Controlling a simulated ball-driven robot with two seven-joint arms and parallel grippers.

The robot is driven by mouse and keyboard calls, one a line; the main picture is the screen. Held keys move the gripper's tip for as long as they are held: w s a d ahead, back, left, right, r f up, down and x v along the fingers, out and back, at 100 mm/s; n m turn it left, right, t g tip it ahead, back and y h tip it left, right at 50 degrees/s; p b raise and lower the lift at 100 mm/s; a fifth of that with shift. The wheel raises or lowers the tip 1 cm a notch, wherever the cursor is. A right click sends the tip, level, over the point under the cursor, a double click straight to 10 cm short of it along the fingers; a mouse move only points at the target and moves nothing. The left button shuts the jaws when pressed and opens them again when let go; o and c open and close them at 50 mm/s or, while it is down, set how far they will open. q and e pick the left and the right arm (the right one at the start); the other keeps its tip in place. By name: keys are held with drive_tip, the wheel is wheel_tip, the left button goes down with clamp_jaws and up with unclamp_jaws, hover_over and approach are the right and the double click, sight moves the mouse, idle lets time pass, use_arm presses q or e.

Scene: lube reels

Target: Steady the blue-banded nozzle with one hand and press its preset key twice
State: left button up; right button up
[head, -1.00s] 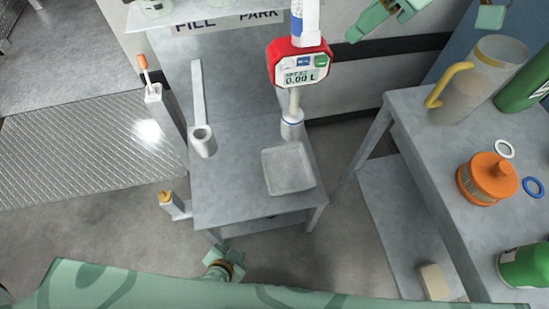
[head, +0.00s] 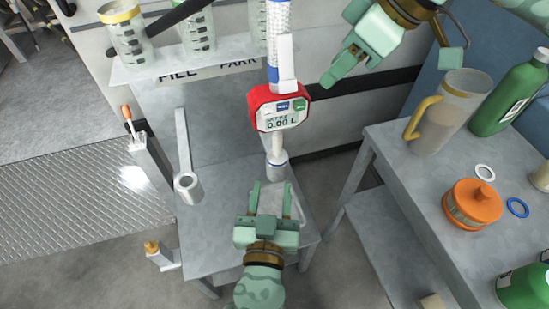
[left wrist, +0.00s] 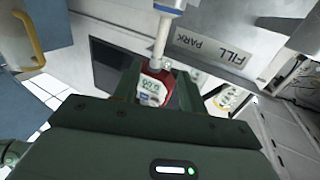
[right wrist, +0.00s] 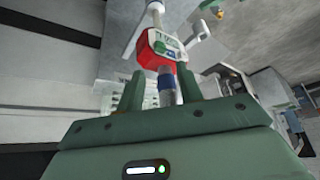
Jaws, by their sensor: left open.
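The nozzle (head: 277,122) hangs upright, with a red-rimmed meter head, a blue band (head: 274,74) above it and a pale spout below. Its display reads 0.00 L, with a blue key (head: 283,106) and a green key (head: 299,104) above; I cannot read the key labels. My left gripper (head: 270,188) is open and empty, below and in front of the spout. In the left wrist view the meter head (left wrist: 153,90) shows beyond its fingers. My right gripper (head: 346,62) is up to the nozzle's right, apart from it. In the right wrist view its fingers are apart, with the blue band (right wrist: 166,82) showing between them.
A FILL PARK shelf (head: 160,78) with measuring jugs stands behind. A grey stand (head: 215,225) is below the nozzle. The right table (head: 400,170) holds a jug (head: 450,110), an orange-lidded container (head: 473,204), rings and green bottles. An empty holder (head: 188,187) stands left.

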sight(277, 144)
use_arm(q)
drive_tip(key=w, duration=0.9)
drive_tip(key=w+d, duration=0.1)
drive_tip(key=w, duration=0.4)
drive_tip(key=shift+s, duration=0.1)
clamp_jaws()
drive_tip(key=shift+f, duration=0.1)
use_arm(e)
clamp_jaws()
idle(0.9)
